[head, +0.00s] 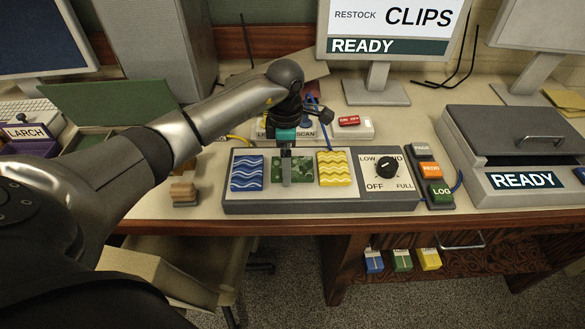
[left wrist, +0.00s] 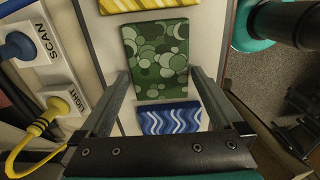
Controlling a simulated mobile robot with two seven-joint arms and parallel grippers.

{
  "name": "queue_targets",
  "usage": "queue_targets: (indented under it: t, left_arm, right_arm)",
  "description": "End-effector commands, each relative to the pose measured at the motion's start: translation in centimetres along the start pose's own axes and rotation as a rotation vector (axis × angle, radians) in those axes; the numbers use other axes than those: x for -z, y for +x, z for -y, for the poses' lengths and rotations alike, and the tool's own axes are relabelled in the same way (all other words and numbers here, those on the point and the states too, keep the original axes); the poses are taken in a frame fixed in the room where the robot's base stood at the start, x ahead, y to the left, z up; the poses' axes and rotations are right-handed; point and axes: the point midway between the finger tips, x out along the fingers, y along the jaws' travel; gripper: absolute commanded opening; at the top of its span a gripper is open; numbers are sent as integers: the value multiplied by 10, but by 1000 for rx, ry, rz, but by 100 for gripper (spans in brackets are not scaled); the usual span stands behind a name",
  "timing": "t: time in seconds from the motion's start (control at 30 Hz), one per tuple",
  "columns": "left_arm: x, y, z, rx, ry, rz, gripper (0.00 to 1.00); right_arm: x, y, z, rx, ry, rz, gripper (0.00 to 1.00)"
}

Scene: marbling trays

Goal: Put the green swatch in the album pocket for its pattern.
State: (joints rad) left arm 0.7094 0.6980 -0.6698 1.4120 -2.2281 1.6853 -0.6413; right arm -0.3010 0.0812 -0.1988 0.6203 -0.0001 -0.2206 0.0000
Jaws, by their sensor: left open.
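The green swatch (head: 305,172), patterned with overlapping circles, lies flat on a pale-topped panel (head: 262,207) between a blue wavy swatch (head: 247,174) and a yellow zigzag swatch (head: 335,168). My left gripper (head: 286,178) points down over the green swatch and partly hides it. In the left wrist view the green swatch (left wrist: 156,58) shows between and beyond the two open fingers of my left gripper (left wrist: 161,72). I cannot tell whether the fingers touch it. No album pocket can be made out for certain.
A black knob (head: 386,167) is at the panel's right end, with buttons (head: 430,170) beside it. A grey lidded case (head: 525,150) stands right. An open green-lidded box (head: 125,105) is left.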

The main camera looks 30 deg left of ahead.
Motion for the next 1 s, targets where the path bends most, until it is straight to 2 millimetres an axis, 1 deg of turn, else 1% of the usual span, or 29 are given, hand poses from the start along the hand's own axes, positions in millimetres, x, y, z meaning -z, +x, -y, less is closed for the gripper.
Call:
queue_targets:
  t: [0.1, 0.3, 0.9, 0.97, 1.0]
  left_arm:
    - [0, 5, 0, 0, -1, 1, 100]
    - [0, 5, 0, -1, 0, 1, 99]
    - [0, 5, 0, -1, 0, 1, 31]
    - [0, 5, 0, -1, 0, 1, 25]
    - [0, 5, 0, -1, 0, 1, 25]
  right_arm:
    - [0, 0, 0, 0, 0, 1, 50]
    - [-1, 0, 0, 0, 0, 1, 50]
    - [0, 0, 1, 1, -1, 0, 50]
    - [0, 0, 1, 1, -1, 0, 50]
    - [0, 0, 1, 1, -1, 0, 50]
